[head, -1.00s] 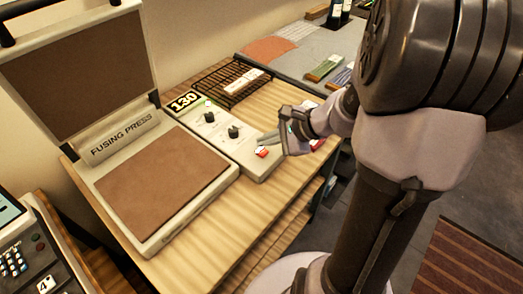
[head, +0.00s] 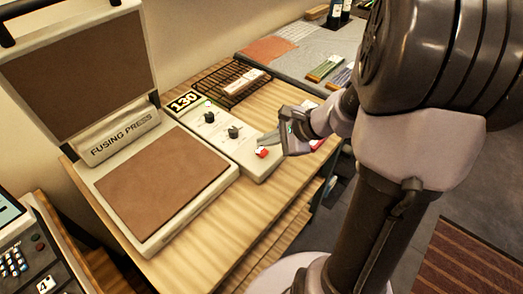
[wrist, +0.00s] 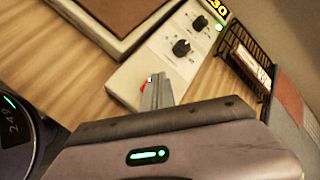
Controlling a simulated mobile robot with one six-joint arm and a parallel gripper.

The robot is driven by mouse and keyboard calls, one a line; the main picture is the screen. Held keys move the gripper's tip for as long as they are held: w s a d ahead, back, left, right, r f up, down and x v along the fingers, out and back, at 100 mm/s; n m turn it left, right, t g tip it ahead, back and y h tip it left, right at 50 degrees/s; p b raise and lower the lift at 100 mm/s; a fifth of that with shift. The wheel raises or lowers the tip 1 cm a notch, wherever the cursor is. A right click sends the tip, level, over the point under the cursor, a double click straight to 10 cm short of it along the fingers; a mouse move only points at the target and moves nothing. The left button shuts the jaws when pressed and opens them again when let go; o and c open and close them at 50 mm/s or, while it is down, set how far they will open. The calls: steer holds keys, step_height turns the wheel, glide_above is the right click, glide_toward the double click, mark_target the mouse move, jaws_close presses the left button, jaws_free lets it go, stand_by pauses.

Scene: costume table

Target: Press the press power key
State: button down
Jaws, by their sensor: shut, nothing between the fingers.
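The fusing press (head: 125,150) stands open on a wooden table, its lid raised. Its control panel (head: 215,125) on the right side has two black knobs, a display reading 130 and a lit green light (head: 209,103). The red power key (head: 262,152) sits at the panel's near end; in the wrist view the red key (wrist: 146,86) is partly hidden behind the fingers. My gripper (head: 268,138) is shut and empty, its fingertips close above and beside the red key. In the wrist view, the shut fingertips (wrist: 157,80) overlap the panel; I cannot tell whether they touch the key.
A black wire rack (head: 232,82) with a pale labelled item stands behind the panel. A grey mat (head: 310,55) with cloth pieces and bottles lies at the back. A keypad machine (head: 25,255) is at the lower left. Bare wooden table shows in front of the press.

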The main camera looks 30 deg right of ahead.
mark_target(265, 153)
steer(key=shift+f, duration=0.1)
steer(key=shift+f+b, duration=0.35)
steer(key=shift+b, duration=0.2)
steer(key=shift+f+b, duration=0.5)
steer(key=shift+b, duration=0.05)
stand_by(0.6)
steer(key=shift+r, duration=0.15)
steer(key=shift+r+p, duration=0.7)
steer(key=shift+r, duration=0.15)
step_height(265, 153, up, 6)
steer(key=p, duration=0.5)
